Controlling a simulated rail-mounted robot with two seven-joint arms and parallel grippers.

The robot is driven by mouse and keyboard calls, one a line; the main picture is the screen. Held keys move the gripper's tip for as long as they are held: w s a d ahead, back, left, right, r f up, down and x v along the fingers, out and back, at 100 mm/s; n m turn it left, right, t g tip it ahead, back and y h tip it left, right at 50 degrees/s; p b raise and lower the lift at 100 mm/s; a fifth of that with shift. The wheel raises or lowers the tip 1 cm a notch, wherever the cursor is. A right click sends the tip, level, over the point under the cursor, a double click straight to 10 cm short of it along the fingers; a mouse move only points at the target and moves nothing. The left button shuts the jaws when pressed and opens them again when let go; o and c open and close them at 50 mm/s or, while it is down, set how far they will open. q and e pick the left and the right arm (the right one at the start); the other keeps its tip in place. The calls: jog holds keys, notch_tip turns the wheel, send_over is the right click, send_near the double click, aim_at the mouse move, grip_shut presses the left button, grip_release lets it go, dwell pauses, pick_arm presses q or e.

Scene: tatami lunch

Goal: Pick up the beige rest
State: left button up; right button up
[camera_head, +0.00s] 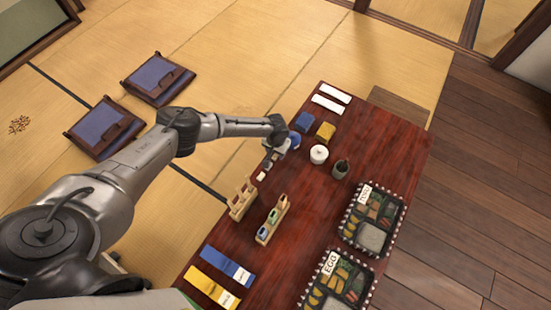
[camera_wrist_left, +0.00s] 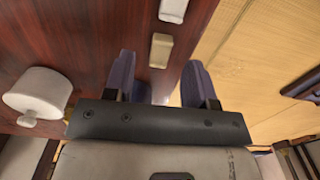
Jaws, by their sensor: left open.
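The beige rest (camera_wrist_left: 160,50) is a small beige block on the dark red table (camera_wrist_left: 60,35), close to its edge, in the left wrist view. A white rest (camera_wrist_left: 173,9) lies just beyond it. My left gripper (camera_wrist_left: 159,66) is open, with its bluish fingers on either side of the near end of the beige rest in the picture; I cannot tell the height between them. In the head view my left gripper (camera_head: 273,155) is over the table's left edge, and the white rest (camera_head: 261,176) shows below it. My right gripper is not in view.
A white lidded pot (camera_head: 318,154) and a dark cup (camera_head: 340,168) stand to the right of the gripper. Two wooden stands (camera_head: 242,201) (camera_head: 272,221) with small items are below it. Blue (camera_head: 304,122) and yellow (camera_head: 325,131) blocks are above. Food trays (camera_head: 345,237) line the right side.

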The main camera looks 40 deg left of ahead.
pick_arm(q)
jog(key=shift+f+b, duration=0.4)
jog(key=shift+f, duration=0.55)
grip_shut()
jog(key=shift+r, duration=0.15)
